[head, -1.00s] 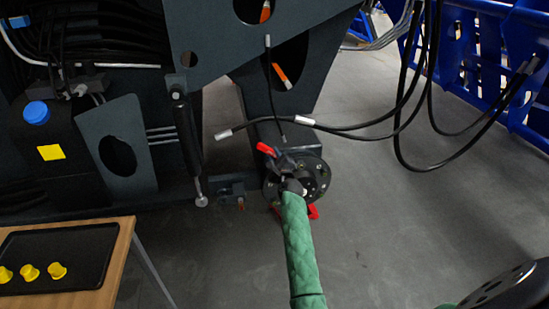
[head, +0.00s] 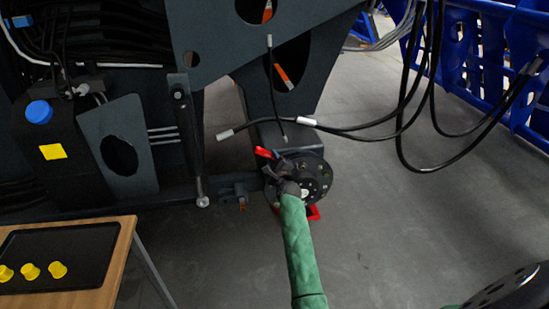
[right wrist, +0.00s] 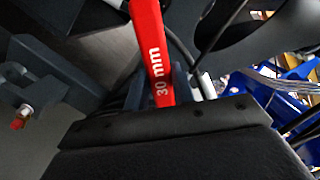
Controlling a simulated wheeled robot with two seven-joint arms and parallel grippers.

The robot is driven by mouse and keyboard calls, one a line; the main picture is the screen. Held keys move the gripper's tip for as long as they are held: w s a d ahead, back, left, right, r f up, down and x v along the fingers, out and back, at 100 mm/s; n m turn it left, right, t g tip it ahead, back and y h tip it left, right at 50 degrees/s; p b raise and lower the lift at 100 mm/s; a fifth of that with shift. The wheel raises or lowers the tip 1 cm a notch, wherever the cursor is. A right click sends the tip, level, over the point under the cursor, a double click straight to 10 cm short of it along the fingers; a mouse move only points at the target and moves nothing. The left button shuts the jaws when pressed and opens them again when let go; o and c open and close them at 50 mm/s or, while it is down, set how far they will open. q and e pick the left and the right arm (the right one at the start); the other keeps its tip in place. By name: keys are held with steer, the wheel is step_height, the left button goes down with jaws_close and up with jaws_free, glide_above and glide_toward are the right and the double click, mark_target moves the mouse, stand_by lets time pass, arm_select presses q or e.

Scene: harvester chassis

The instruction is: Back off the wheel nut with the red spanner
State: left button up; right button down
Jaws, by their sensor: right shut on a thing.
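My right gripper (head: 276,172), at the end of the green-sleeved arm, is shut on the red spanner (head: 264,153) in front of the dark wheel hub (head: 322,176). In the head view a short red piece of the spanner sticks out up and left of the gripper. In the right wrist view the spanner (right wrist: 152,60) runs up from the jaws and shows the mark "30 mm". The gripper hides the left part of the hub face. I cannot tell which nut the spanner meets, or whether it sits on one. My left gripper is not in view.
A red piece (head: 313,212) shows below the hub. A wooden table (head: 122,262) with a black tray (head: 85,245) and yellow caps (head: 57,270) stands at lower left. Black hoses (head: 365,126) hang above and right of the hub.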

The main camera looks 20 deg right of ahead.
steer(key=shift+a+f+n, duration=0.35)
steer(key=shift+f+n, duration=0.05)
steer(key=shift+f, duration=0.2)
steer(key=shift+w+a+f+n+b, duration=0.1)
steer(key=shift+a+f+n+b, duration=0.2)
steer(key=shift+f+n, duration=0.4)
steer(key=shift+w+a+f+n+b, duration=0.1)
steer(key=shift+a+f+n, duration=0.35)
steer(key=shift+f, duration=0.35)
steer(key=shift+w+a+f+n+g+b, duration=0.1)
steer(key=shift+a+f+n+g+b, duration=0.05)
steer(key=shift+f+n, duration=0.55)
steer(key=shift+a+f+n+g+b, duration=0.15)
steer(key=shift+f+n, duration=0.3)
steer(key=shift+f, duration=0.35)
steer(key=shift+f, duration=0.1)
steer(key=shift+f+n+b, duration=0.3)
steer(key=shift+f+n, duration=0.8)
steer(key=shift+f, duration=0.3)
